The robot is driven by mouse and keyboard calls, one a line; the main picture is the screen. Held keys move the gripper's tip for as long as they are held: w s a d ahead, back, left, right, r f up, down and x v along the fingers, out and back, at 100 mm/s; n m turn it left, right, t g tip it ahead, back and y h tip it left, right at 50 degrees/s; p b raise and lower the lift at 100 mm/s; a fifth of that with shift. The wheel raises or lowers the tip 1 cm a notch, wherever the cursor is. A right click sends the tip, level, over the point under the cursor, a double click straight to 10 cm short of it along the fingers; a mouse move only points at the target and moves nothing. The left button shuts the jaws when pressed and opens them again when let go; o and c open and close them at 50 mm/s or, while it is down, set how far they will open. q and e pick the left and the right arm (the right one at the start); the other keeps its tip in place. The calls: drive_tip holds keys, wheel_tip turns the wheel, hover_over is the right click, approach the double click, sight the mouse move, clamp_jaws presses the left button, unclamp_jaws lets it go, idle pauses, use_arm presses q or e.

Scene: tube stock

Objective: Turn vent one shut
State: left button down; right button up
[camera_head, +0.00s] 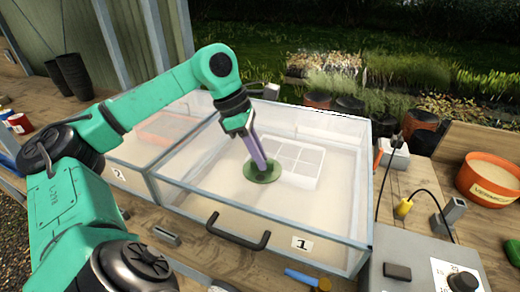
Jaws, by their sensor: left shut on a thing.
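Vent one is a round green disc (250,176) on the clear cover of the box labelled 1 (301,243). My left gripper (263,166) comes down onto it from above, with its long purple-grey fingers slightly tilted. The fingers are shut on the middle of the vent and hide the part between them. I cannot tell from this view whether the vent is open or closed. My right gripper is not in view.
A dark handle (238,233) sticks out at the front of box 1. Box 2 (118,174) adjoins it on the left, partly behind my arm. A grey control box (410,262) and an orange vermiculite tub (478,188) stand on the right. A blue-handled tool (303,279) lies in front.

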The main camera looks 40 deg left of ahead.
use_arm(q)
drive_tip(key=shift+r+m+g+p, duration=0.25)
drive_tip(key=shift+m+g+p, duration=0.15)
drive_tip(key=shift+m+p, duration=0.55)
drive_tip(key=shift+w+f+m+h+p, duration=0.15)
drive_tip(key=shift+m+h+p, duration=0.15)
drive_tip(key=shift+m, duration=0.15)
drive_tip(key=c, duration=0.9)
unclamp_jaws()
drive_tip(key=shift+a+f, duration=0.1)
drive_tip(key=p+v, duration=0.6)
drive_tip(key=v, duration=0.8)
drive_tip(key=shift+r, duration=0.35)
